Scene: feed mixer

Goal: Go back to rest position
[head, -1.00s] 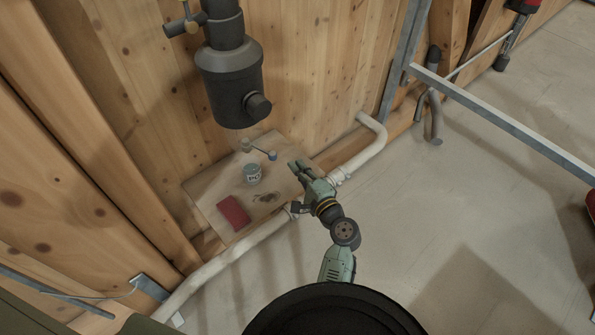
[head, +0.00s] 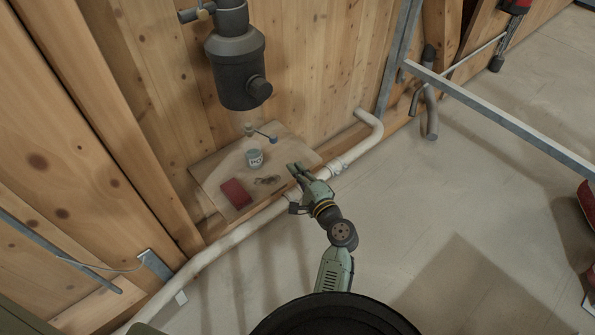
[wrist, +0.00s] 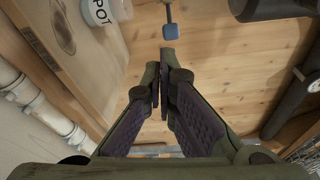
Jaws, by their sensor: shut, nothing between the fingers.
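My gripper (head: 293,168) is shut and empty in the head view. It is at the right edge of a wooden shelf board (head: 213,172) fixed by the wooden wall. In the wrist view my gripper (wrist: 164,62) shows with its fingertips together and nothing between them. The arm reaches up from the bottom of the head view.
On the board are a small labelled pot (head: 254,158), a red block-like item (head: 236,194), a dark thin item (head: 267,180) and a blue-ended tool (head: 272,140). A white pipe (head: 235,238) runs below. A dark cylinder (head: 236,70) hangs above. Floor (head: 470,230) at right is open.

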